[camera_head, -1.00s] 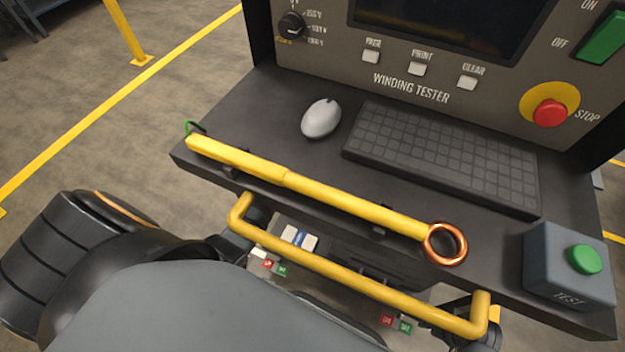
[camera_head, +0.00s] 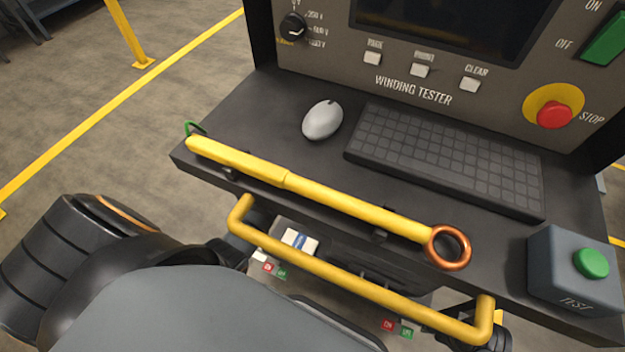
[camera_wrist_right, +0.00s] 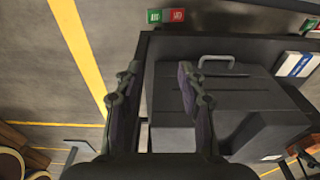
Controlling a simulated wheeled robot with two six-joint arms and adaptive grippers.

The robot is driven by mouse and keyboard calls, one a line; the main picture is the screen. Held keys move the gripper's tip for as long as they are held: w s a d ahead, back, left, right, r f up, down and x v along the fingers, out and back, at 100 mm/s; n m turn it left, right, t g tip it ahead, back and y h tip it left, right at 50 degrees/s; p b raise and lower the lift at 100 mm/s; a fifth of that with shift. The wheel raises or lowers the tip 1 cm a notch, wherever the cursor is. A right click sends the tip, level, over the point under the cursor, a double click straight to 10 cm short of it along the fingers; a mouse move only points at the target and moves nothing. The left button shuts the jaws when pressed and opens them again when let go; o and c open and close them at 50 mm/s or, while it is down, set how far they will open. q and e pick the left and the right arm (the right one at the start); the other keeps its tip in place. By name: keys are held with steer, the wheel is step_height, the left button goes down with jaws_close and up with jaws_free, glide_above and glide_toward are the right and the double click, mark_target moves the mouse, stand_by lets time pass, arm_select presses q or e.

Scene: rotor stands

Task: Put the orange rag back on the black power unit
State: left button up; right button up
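The orange rag does not show in either view. In the right wrist view a black case (camera_wrist_right: 225,95) with a grey handle on top sits inside a dark frame; it may be the black power unit, but I cannot tell for sure. My right gripper (camera_wrist_right: 155,72) is open and empty, with its two dark fingers spread, one left of the case and one over its left part. I cannot tell its height above the case. A dark lower shelf area shows under the tester in the head view, partly hidden. My left gripper is not in view.
The winding tester desk (camera_head: 255,120) holds a mouse (camera_head: 322,120), a keyboard (camera_head: 440,155), a yellow rod (camera_head: 310,190) with a copper ring (camera_head: 448,247), and a grey test-button box (camera_head: 565,270). A yellow handle bar (camera_head: 350,283) runs along its front. Open floor lies left.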

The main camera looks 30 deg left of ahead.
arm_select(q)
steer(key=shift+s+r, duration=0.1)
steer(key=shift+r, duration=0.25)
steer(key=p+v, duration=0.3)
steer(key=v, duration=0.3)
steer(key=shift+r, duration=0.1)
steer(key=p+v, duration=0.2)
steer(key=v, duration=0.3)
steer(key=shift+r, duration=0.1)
arm_select(e)
steer(key=s+d+f, duration=0.1)
steer(key=d+f, duration=0.1)
steer(key=f, duration=0.5)
steer(key=s+d+f, duration=0.1)
steer(key=s+f, duration=0.1)
steer(key=f, duration=0.5)
steer(key=shift+d+f+h, duration=0.2)
steer(key=shift+d+h, duration=0.15)
steer(key=shift+h, duration=0.05)
steer(key=shift+s, duration=0.1)
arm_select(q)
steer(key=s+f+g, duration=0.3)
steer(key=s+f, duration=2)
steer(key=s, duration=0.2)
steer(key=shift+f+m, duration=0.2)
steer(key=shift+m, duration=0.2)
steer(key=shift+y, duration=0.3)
